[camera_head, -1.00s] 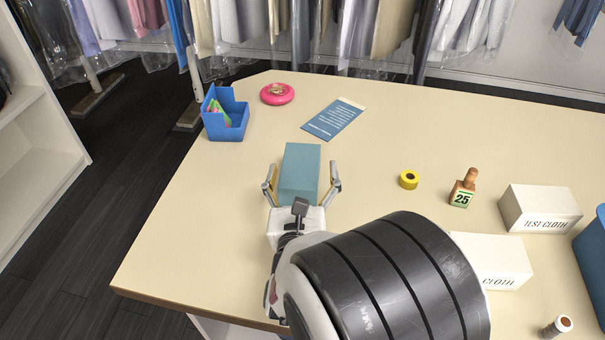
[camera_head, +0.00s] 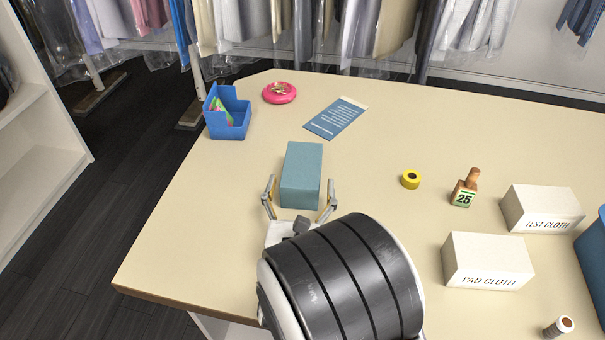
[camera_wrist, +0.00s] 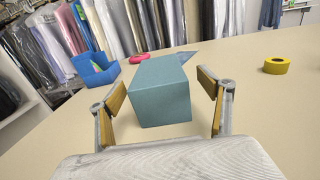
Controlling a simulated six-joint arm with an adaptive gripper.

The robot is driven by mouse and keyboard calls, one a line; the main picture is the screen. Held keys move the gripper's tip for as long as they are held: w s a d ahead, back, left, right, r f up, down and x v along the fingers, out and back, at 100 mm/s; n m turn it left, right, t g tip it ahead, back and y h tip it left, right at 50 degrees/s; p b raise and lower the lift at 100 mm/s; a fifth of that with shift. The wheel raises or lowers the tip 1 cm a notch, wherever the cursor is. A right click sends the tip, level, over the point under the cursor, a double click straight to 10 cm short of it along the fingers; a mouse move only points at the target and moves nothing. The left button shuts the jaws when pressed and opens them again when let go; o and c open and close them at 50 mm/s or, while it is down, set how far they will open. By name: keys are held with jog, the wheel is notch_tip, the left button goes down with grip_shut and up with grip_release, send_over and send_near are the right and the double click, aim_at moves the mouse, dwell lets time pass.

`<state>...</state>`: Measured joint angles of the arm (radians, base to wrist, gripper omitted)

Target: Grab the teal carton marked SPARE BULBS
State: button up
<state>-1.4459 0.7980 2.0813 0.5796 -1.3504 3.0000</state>
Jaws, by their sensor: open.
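A plain teal carton (camera_head: 301,172) stands on the cream table in the head view; no marking on it can be read. It also shows in the wrist view (camera_wrist: 160,92), in the middle between the fingers. My gripper (camera_head: 298,200) is open, with one finger on each side of the carton's near end. In the wrist view my gripper (camera_wrist: 163,112) shows gaps between both finger pads and the carton's sides. The far part of the carton extends beyond the fingertips.
Behind the carton are a blue bin (camera_head: 227,113), a pink dish (camera_head: 279,92) and a blue card (camera_head: 337,118). To the right are yellow tape (camera_head: 411,179), a stamp (camera_head: 465,188) and white boxes labelled TEST CLOTH (camera_head: 541,208) and PAD CLOTH (camera_head: 487,261). The table left of the carton is clear.

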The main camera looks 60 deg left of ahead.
aim_at(302, 164)
jog(key=shift+w+a, duration=0.45)
jog(key=shift+a, duration=0.1)
jog(key=shift+a, duration=0.1)
jog(key=shift+x, duration=2.55)
jog(key=shift+s+f, duration=0.1)
jog(key=shift+f, duration=0.05)
jog(key=c, duration=1.1)
